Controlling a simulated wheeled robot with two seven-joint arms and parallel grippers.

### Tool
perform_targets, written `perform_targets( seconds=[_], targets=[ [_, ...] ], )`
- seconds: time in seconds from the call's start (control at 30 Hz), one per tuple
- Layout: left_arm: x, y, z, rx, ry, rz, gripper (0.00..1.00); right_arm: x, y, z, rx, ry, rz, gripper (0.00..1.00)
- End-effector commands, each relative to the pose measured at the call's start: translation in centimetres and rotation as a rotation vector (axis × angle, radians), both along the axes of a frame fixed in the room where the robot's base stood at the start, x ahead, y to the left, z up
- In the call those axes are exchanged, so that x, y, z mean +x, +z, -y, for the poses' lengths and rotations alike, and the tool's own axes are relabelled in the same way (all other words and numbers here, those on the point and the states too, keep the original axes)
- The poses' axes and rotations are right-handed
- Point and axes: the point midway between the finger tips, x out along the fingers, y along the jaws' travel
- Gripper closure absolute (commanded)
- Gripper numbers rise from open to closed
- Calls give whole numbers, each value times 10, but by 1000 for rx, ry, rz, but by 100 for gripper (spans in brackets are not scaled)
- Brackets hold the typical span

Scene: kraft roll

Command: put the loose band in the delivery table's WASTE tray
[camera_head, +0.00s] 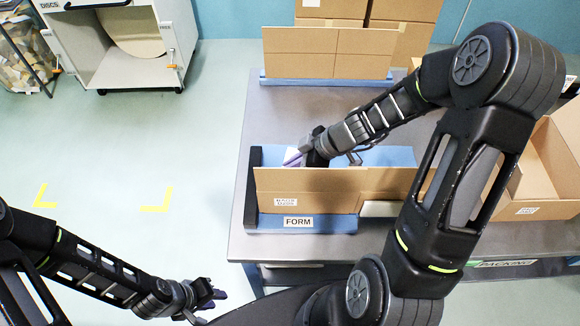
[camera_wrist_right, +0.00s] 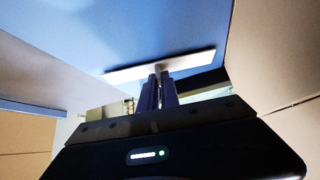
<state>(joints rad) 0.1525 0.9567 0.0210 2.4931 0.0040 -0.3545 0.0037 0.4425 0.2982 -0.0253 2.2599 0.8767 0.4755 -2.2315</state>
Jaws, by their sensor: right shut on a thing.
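My right gripper (camera_head: 292,160) reaches behind the upright cardboard wall on the FORM station. In the right wrist view, its purple fingers (camera_wrist_right: 158,93) are shut on a white piece (camera_wrist_right: 160,66). The piece shows as a thin, flat strip lying crosswise beyond the fingertips. I cannot tell whether it is the band. I cannot make out a loose band or a WASTE tray in either view.
The grey table (camera_head: 262,112) carries the blue FORM fixture (camera_head: 340,222) with a cardboard wall (camera_head: 310,183) standing in it. A cardboard panel (camera_head: 328,52) stands at the back. An open carton (camera_head: 540,165) is at the right, near a PACKING label.

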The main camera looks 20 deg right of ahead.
Motion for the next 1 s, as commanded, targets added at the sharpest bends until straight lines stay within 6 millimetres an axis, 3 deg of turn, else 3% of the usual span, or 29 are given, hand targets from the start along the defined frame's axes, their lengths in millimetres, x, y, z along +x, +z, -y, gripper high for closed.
perform_targets(
  seconds=[0.27,0.47,0.8,1.0],
  targets=[
    [0,3,0,1,1,-1,72,1,33,0,-2,1,6,100],
    [-1,6,0,2,0,-3,72,1,89,1,-5,2,9,100],
    [0,-1,0,1,0,0,72,1,201,1,-4,2,8,100],
    [0,-4,0,-1,-1,1,72,0,249,0,-2,0,5,100]
  ],
)
